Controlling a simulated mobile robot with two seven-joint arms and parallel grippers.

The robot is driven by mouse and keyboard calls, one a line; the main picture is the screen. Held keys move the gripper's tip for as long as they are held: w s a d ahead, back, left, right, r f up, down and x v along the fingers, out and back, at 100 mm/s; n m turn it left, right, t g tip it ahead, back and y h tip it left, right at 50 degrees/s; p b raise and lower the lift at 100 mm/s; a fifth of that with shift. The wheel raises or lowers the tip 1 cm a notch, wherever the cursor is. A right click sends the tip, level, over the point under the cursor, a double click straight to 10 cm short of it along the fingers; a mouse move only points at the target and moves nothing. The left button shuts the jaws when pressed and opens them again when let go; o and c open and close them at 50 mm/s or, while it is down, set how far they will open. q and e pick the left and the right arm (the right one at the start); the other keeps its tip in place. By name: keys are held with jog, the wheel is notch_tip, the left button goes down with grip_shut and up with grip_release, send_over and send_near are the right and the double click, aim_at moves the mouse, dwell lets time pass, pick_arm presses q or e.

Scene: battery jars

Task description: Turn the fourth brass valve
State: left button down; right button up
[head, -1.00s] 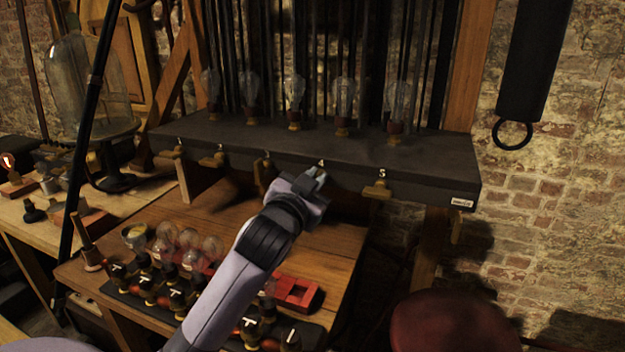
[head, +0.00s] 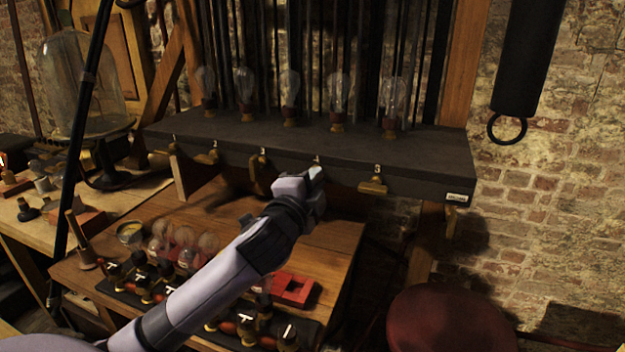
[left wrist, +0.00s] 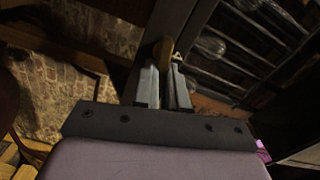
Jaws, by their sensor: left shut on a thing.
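A dark shelf (head: 420,160) carries a row of small brass valves along its front edge, with number labels above them. The fifth valve (head: 374,186) shows clear at the right, its handle lying level. The third valve (head: 260,187) is left of my gripper, its handle hanging down. The fourth valve is hidden behind my left gripper (head: 315,176) in the head view, below its label. In the left wrist view the brass handle of the fourth valve (left wrist: 162,50) shows at the fingertips, and the left gripper (left wrist: 166,78) is shut on it. My right gripper is not in view.
Glass bulbs (head: 340,95) stand on the shelf above the valves. A wooden table (head: 225,205) below holds jars, a dark rack and a red block (head: 292,288). A round red seat (head: 450,318) is at lower right. A black hanging bar (head: 530,60) is at upper right.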

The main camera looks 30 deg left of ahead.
pick_arm(q)
jog(key=shift+f+m, duration=0.15)
jog(key=shift+m, duration=1.15)
jog(key=c, duration=1.2)
grip_release()
jog(key=shift+b+v, duration=0.65)
jog(key=shift+v, duration=2.95)
